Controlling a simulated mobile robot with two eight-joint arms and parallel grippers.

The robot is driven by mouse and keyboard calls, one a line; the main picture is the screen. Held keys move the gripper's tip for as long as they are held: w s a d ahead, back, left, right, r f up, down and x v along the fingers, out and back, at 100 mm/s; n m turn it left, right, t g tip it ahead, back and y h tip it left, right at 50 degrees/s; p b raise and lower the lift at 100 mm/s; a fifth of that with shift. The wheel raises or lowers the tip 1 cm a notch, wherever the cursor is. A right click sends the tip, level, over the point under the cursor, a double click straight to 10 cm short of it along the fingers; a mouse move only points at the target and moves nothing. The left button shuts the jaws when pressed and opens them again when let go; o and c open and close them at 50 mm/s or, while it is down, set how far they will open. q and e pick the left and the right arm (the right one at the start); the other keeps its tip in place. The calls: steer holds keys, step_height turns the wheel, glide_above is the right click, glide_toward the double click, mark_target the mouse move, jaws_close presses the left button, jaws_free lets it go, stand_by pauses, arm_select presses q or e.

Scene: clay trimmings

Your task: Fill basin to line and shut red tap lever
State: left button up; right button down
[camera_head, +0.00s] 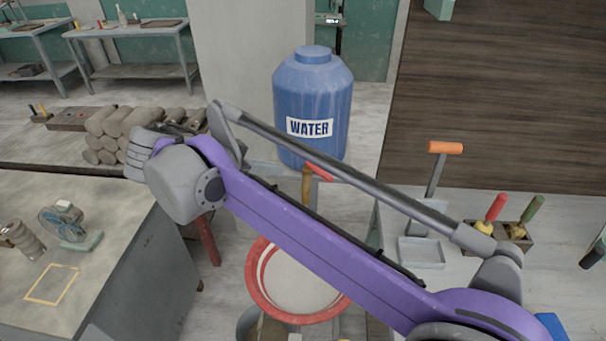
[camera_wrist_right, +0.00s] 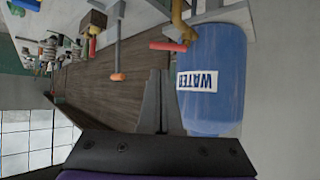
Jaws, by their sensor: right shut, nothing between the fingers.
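The blue water tank (camera_head: 314,95) with a WATER label stands upright behind my purple right arm; it also shows at the right of the right wrist view (camera_wrist_right: 215,95). Its brass tap (camera_head: 306,187) has a red lever (camera_head: 319,172), partly covered by my arm; the lever also shows in the wrist view (camera_wrist_right: 168,45). The red-rimmed basin (camera_head: 263,302) is below, pale inside; my arm hides part of it, and I cannot read its line or level. My right gripper (camera_wrist_right: 160,75) is shut and empty, apart from the lever. My left gripper is not in view.
A grey workbench (camera_head: 130,265) with a small fan (camera_head: 68,222) is at left. Stacked clay rolls (camera_head: 112,130) lie behind. At right are an orange-handled tool (camera_head: 445,147), a shallow grey tray (camera_head: 421,252) and a wooden holder (camera_head: 512,235) with red- and green-handled tools.

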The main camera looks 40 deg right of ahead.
mark_target(324, 176)
steer(key=x, duration=1.3)
steer(key=shift+w+d+f, duration=0.15)
steer(key=shift+d+f, duration=0.1)
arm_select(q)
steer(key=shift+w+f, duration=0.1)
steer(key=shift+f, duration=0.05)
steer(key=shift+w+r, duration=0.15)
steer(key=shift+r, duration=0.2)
arm_select(e)
steer(key=shift+d+n+t, duration=0.3)
steer(key=shift+n+t, duration=0.3)
steer(key=shift+s+d+r+n+t+y+p, duration=0.15)
steer(key=shift+s+d+n+t+y+p, duration=0.2)
steer(key=shift+d+n+t+p, duration=0.3)
steer(key=shift+s+d+n+t+y, duration=0.1)
steer(key=shift+d+n+t+y, duration=0.25)
steer(key=shift+n+t, duration=0.5)
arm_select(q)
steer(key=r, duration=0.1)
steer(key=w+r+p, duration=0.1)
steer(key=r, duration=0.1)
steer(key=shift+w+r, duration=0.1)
arm_select(e)
steer(key=d+n+t+y, duration=0.1)
steer(key=d+n+t, duration=0.1)
steer(key=n, duration=0.1)
steer(key=shift+w+d+n+t+y, duration=0.2)
steer(key=shift+w+n+t+y, duration=0.1)
steer(key=shift+y, duration=0.1)
steer(key=shift+d, duration=0.1)
